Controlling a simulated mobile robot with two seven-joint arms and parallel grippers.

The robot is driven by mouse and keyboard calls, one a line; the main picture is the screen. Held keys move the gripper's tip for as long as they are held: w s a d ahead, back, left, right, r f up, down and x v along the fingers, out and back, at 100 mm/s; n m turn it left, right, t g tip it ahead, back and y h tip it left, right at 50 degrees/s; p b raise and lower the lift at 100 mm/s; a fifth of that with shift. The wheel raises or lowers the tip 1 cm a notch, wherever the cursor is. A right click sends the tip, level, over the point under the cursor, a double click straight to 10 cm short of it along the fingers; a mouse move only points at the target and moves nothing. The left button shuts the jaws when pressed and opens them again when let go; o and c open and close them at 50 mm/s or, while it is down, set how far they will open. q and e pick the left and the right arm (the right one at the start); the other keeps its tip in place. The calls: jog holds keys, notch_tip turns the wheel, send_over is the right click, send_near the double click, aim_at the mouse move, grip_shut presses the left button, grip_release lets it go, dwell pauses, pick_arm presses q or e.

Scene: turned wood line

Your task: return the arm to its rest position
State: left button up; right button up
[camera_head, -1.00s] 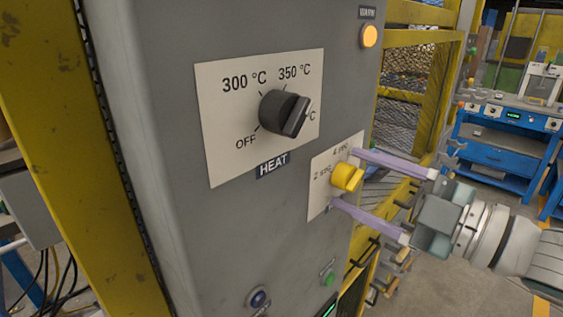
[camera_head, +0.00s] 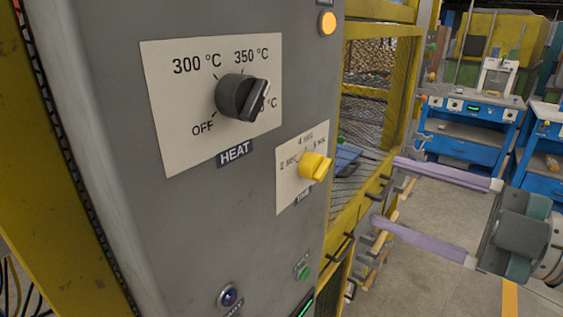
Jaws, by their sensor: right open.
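My right gripper (camera_head: 384,191) is at the right side, with its two long purple fingers spread apart and nothing between them. Its fingertips point left toward the grey control cabinet (camera_head: 120,220) and are clear of it. The yellow knob (camera_head: 315,168) on the small time plate (camera_head: 289,198) is left of the fingertips, apart from them. The black heat knob (camera_head: 241,97) sits on the larger plate, its grip turned toward the right-hand °C mark. My left gripper is not in view.
A lit amber lamp (camera_head: 327,22) is at the cabinet's top. A blue button (camera_head: 229,295) and a green button (camera_head: 303,271) are low on it. A yellow frame (camera_head: 375,60) with mesh stands behind. Blue workbenches (camera_head: 470,140) stand at the back right, with open floor before them.

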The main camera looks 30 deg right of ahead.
dwell(0.3)
notch_tip(320, 180, down, 7)
jog(key=a+m+g+h, duration=0.2)
jog(key=m+g+h, duration=0.2)
jog(key=m+h, duration=0.4)
jog(key=s+a+f+m+g+y, duration=0.1)
jog(key=s+a+f+m+g, duration=0.1)
jog(key=s+a+m+g, duration=0.5)
jog(key=s+r+g+p, duration=0.1)
jog(key=s+r+p, duration=0.1)
jog(key=r+p, duration=1.2)
jog(key=s+a+r+n+g+p, duration=0.1)
jog(key=s+r+p, duration=0.2)
jog(key=r+p, duration=1)
jog(key=shift+a+r+n+p, duration=0.15)
jog(key=shift+r+n+p, duration=0.2)
jog(key=shift+p, duration=0.25)
